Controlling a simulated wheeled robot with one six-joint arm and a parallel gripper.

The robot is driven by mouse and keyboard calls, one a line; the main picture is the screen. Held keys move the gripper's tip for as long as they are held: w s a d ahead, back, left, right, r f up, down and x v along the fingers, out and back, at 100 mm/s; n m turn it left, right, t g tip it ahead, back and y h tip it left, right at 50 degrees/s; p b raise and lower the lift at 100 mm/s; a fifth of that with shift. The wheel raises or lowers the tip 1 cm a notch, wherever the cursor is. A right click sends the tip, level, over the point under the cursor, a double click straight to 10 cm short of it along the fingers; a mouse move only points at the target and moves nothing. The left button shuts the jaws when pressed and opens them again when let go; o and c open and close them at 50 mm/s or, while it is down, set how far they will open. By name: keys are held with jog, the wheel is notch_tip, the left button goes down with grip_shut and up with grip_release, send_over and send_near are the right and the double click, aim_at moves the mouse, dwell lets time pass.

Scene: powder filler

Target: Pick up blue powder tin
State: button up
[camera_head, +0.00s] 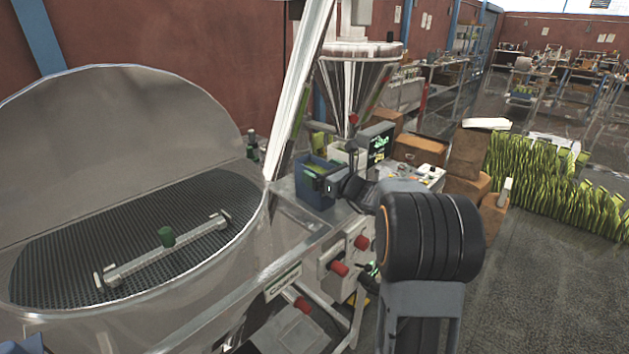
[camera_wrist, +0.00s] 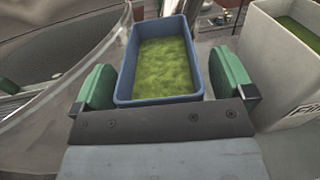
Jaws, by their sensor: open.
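The blue powder tin (camera_wrist: 204,97) is an open rectangular box with green powder inside. In the wrist view it stands between the two green finger pads of my gripper (camera_wrist: 165,88). The gripper is open, with one pad on each side of the tin and a small gap visible at the right. In the head view the blue tin (camera_head: 313,190) stands on the metal ledge of the machine. My gripper (camera_head: 325,184) is at its near right side there, and the fingers are partly hidden by the tin and my wrist.
A white bin (camera_wrist: 262,62) with green powder stands close at the right in the wrist view. The large metal vat (camera_head: 60,235) with a grate is left of the tin. A metal funnel (camera_head: 358,75) rises behind it. Brown boxes (camera_head: 420,150) stand to the right.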

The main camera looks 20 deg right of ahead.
jog(key=shift+w, duration=0.15)
jog(key=shift+c, duration=0.4)
jog(key=c, duration=1)
jog(key=shift+c, duration=0.7)
jog(key=shift+r, duration=0.1)
